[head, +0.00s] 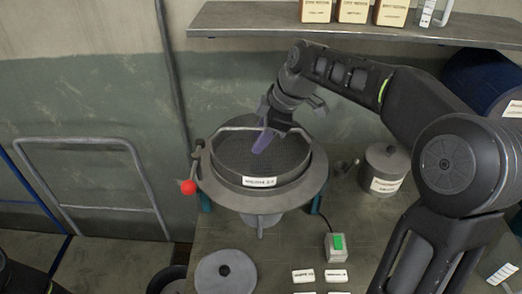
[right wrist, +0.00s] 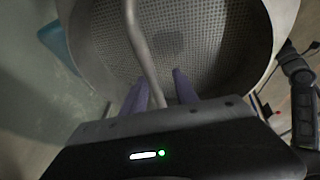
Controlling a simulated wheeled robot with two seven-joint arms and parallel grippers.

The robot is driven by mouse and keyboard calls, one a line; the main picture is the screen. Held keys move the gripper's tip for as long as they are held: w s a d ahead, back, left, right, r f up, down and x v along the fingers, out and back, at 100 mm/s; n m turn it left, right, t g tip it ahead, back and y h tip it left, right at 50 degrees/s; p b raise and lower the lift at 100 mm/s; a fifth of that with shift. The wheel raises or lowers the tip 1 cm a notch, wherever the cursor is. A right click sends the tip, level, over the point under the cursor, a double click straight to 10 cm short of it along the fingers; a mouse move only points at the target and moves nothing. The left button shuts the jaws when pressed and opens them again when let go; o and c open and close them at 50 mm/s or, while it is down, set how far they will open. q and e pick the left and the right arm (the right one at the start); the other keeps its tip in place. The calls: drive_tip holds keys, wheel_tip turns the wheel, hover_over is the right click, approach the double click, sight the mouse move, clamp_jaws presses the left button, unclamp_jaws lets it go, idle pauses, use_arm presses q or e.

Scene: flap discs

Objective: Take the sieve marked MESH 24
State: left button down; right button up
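A round dark mesh sieve (head: 262,158) sits in the ring of a grey stand (head: 222,192), with a white label (head: 259,182) on its front wall. The label's print is too blurred to read surely. A grey bar handle (head: 230,129) arches across the sieve; in the right wrist view the handle (right wrist: 137,35) runs down between my fingers. My right gripper (head: 264,138) points down over the sieve, its purple fingers apart. In the right wrist view the gripper (right wrist: 162,85) shows a gap on either side of the bar. My left gripper is out of view.
A red ball knob (head: 188,187) sticks out left of the stand. A lidded grey pot (head: 384,170) stands to the right. A green-button box (head: 337,246), a grey disc (head: 225,272) and label cards (head: 303,275) lie in front. A shelf (head: 350,28) with boxes hangs behind.

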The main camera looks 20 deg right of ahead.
idle(0.3)
clamp_jaws()
idle(1.3)
